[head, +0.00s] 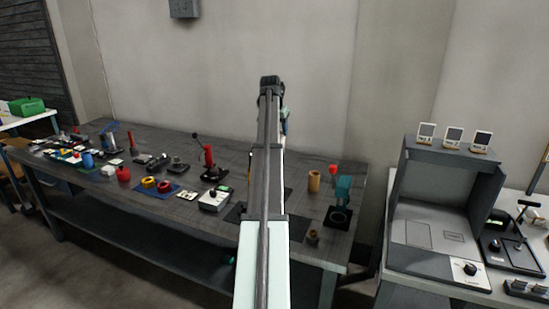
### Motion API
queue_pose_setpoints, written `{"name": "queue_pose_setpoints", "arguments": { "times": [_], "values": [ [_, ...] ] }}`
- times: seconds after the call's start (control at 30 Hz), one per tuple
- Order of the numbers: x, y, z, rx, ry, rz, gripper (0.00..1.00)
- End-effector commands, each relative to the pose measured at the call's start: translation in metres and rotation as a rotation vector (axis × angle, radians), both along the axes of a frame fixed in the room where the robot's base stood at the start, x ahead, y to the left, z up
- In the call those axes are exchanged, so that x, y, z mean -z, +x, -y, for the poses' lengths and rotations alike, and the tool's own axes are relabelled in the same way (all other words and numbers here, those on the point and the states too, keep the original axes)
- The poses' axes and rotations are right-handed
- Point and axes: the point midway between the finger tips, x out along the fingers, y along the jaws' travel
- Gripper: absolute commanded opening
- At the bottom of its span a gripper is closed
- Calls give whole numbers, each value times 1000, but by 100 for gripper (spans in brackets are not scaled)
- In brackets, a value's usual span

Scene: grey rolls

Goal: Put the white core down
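I cannot make out a white core in the head view. My arm rises through the middle of the picture and bends at its dark top joint. My gripper is almost wholly hidden behind the arm; only a dark and teal sliver shows at the arm's right edge, and I cannot see its fingers or anything in them. The grey workbench (303,204) runs across the view below. A tan roll (314,182) stands upright on it, right of my arm. A smaller brown roll (313,236) is near the front edge.
A white-and-grey box (213,200), a red lever press (208,160) and yellow (148,182) and red rings (164,187) are to the left. A grey cabinet (432,225) stands at right.

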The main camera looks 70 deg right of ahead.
Motion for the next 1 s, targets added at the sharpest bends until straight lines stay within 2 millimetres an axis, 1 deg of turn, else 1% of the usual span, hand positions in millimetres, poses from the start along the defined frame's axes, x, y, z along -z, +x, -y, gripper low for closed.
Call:
{"name": "queue_pose_setpoints", "arguments": {
  "times": [0.13,0.27,0.4,0.5,0.63,0.7,0.77,0.87,0.97,1.0],
  "values": [
    [3,6,-2,24,0,-1,6],
    [10,21,-7,95,1,-2,6],
    [20,41,-15,196,3,-2,6],
    [26,52,-22,264,2,-2,6],
    [35,58,-35,350,3,-2,6],
    [43,51,-47,406,3,-2,6],
    [50,38,-58,451,3,-3,6],
    [60,15,-74,512,5,-2,6],
    [70,-13,-93,568,5,-1,6],
    [74,-26,-101,589,5,-2,6]
  ]
}}
